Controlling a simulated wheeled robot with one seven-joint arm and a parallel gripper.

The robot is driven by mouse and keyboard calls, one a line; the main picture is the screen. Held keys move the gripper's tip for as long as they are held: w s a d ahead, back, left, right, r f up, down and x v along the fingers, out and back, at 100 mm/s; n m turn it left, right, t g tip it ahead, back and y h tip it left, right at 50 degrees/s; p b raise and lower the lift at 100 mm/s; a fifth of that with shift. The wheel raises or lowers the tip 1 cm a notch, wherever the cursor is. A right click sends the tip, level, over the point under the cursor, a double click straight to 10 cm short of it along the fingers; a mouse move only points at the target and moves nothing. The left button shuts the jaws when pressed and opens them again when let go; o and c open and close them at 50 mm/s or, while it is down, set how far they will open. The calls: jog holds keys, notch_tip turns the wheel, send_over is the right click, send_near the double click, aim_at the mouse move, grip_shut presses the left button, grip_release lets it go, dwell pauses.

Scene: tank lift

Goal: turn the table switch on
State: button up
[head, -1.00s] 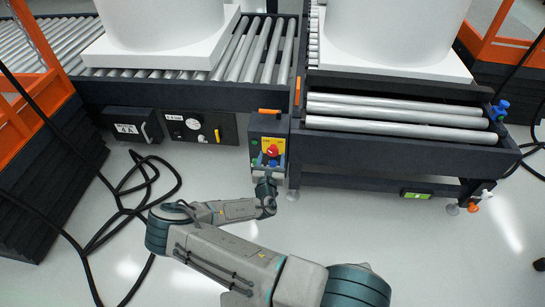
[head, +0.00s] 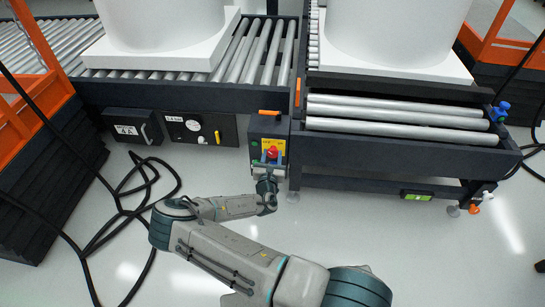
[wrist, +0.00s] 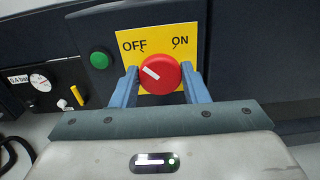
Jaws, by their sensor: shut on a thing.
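The table switch is a round red knob (wrist: 159,75) on a yellow plate (wrist: 183,47) marked OFF at left and ON at right. The white mark on the knob points up and left, toward OFF. My gripper (wrist: 161,79) is shut on the knob, with one blue finger on its left side and one on its right. In the head view the knob (head: 272,152) is on a dark box (head: 266,128) at the front of the conveyor, and my gripper (head: 270,160) reaches it from below.
A green button (wrist: 99,61) is left of the yellow plate. A gauge panel (head: 195,127) with a yellow handle is farther left. A roller table (head: 400,152) stands at right. Black cables (head: 130,185) lie on the floor at left. The floor in front is clear.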

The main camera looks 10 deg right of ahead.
jog(key=m+b, duration=0.2)
jog(key=m, duration=0.2)
jog(key=shift+f, duration=0.15)
jog(key=m+b, duration=0.1)
jog(key=m, duration=0.3)
jog(key=shift+d+m+b, duration=0.1)
jog(key=shift+m+b, duration=0.2)
jog(key=shift+b, duration=0.05)
jog(key=m, duration=0.4)
jog(key=shift+m+b, duration=0.3)
jog(key=shift+b, duration=0.1)
jog(key=m, duration=0.4)
jog(key=shift+m, duration=0.3)
jog(key=o, duration=1)
